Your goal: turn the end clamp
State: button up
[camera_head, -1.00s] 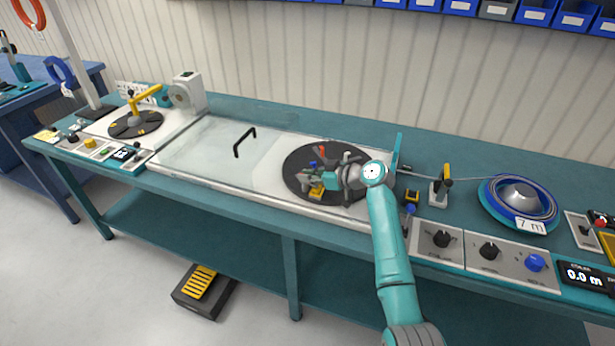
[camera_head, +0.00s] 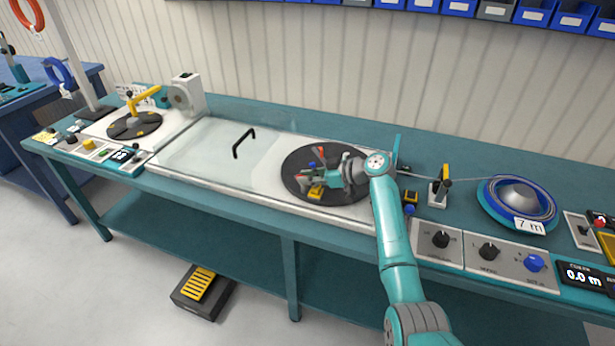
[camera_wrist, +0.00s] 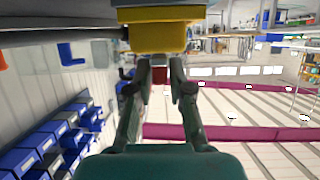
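A black round disc (camera_head: 300,192) lies on the light plate in the middle of the bench. It carries a yellow block (camera_head: 316,191), a small blue part (camera_head: 312,164) and a red lever (camera_head: 321,152). Which of them is the end clamp is unclear. My gripper (camera_head: 307,180) is low over the disc, beside the yellow block. In the wrist view, a yellow block (camera_wrist: 160,37) is close, just beyond the fingertips of my gripper (camera_wrist: 160,70). A small red patch (camera_wrist: 159,76) shows between the fingertips, which are a little apart. I cannot tell whether they touch anything.
A clear cover with a black handle (camera_head: 243,143) lies left of the disc. To the right are a yellow-topped cable guide (camera_head: 440,190), a blue reel (camera_head: 517,202) and a panel with knobs (camera_head: 489,252). Blue bins (camera_head: 457,8) hang on the wall.

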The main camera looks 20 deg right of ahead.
jog(key=shift+o, duration=0.7)
jog(key=shift+r, duration=0.1)
jog(key=shift+v, duration=3.7)
jog(key=shift+s, duration=0.1)
